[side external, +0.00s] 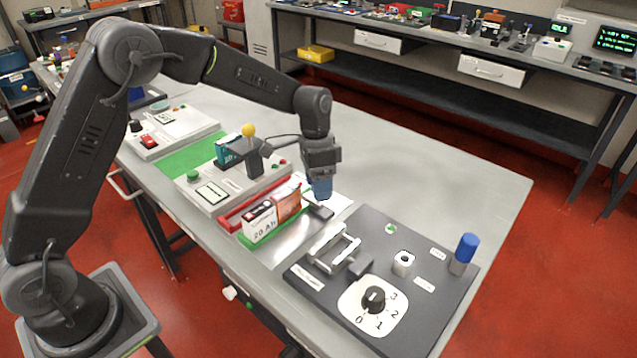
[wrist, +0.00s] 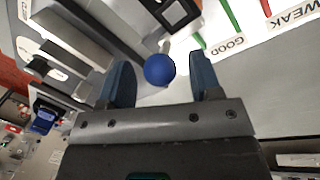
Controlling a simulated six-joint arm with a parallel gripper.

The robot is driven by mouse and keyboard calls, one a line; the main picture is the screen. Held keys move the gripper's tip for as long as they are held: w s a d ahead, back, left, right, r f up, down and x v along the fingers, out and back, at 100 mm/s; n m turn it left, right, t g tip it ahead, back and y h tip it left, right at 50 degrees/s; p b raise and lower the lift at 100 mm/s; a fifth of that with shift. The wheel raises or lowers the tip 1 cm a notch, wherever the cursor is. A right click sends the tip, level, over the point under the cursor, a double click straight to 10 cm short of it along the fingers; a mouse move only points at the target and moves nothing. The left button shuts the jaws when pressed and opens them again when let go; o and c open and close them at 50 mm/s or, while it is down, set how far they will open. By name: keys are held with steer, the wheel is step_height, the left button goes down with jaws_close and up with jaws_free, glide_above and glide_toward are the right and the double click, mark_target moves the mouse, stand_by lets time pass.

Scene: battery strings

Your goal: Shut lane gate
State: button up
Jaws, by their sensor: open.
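My gripper (side external: 321,188) points down over the right end of the battery lane, its blue fingers open and empty. In the wrist view, a round blue knob (wrist: 159,70) shows between the open fingertips (wrist: 163,82), with a gap on each side. The knob is hidden behind the fingers in the side view. A small dark grey block (side external: 320,212) lies just below the fingers; I cannot tell if it is part of the lane gate, nor how the gate stands. A white and orange battery marked 20 Ah (side external: 262,222) stands upright in the lane beside a red rail (side external: 232,218).
A dark panel (side external: 420,318) with a black dial (side external: 373,299), a metal bracket (side external: 333,247) and a blue-handled lever (side external: 465,250) lies at the front right. A tester box with a yellow ball (side external: 248,130) stands left of the gripper. The table behind is clear.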

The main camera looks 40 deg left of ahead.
jaws_close()
stand_by(0.6)
